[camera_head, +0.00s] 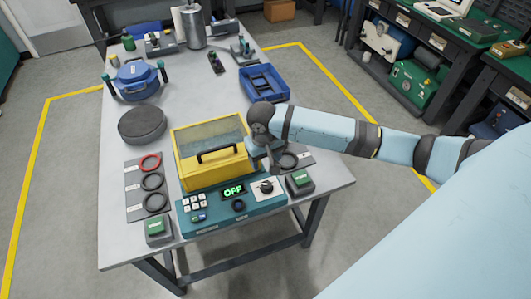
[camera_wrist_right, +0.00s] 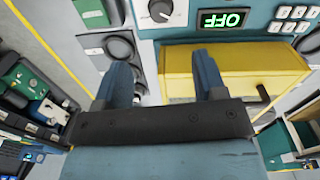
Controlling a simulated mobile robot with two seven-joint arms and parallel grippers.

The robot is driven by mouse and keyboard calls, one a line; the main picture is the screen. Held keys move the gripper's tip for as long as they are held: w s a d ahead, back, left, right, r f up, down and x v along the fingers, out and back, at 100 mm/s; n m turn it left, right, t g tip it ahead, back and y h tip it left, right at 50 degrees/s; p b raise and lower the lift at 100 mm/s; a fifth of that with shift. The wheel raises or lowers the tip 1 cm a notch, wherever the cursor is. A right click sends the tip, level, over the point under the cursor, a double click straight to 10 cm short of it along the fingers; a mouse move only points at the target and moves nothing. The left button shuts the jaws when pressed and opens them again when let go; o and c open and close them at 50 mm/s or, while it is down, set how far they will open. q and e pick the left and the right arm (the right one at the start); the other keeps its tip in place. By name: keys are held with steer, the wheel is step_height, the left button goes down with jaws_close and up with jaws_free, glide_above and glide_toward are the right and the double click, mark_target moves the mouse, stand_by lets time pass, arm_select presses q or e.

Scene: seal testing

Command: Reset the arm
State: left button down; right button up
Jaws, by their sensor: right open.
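My right arm (camera_head: 335,132) reaches in from the right over the table. Its gripper (camera_head: 268,158) is just right of the yellow chamber, partly hidden by my wrist. In the right wrist view the two blue fingers of the gripper (camera_wrist_right: 164,80) stand apart with nothing between them. My left gripper is not in view.
Green buttons flank the panel, left (camera_head: 156,227) and right (camera_head: 299,179). A mat with several rings (camera_head: 153,182) lies left; a ring (camera_head: 288,161) lies near my gripper. A blue tray (camera_head: 264,83), black disc (camera_head: 142,123) and blue device (camera_head: 136,78) stand farther back.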

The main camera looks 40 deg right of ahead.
stand_by(0.4)
steer(key=s+a+f+n+t+y, duration=0.25)
steer(key=s+a+f, duration=0.2)
steer(key=a, duration=0.25)
steer(key=s+a+f+n+t+y, duration=0.1)
steer(key=s+a+f+t+y, duration=0.25)
steer(key=a+f, duration=0.2)
steer(key=s+d+n+t+h, duration=0.1)
steer(key=s+t, duration=0.4)
steer(key=s, duration=0.5)
steer(key=shift+s+d+f+h, duration=0.2)
steer(key=shift+d+h, duration=0.15)
steer(key=shift+h, duration=0.25)
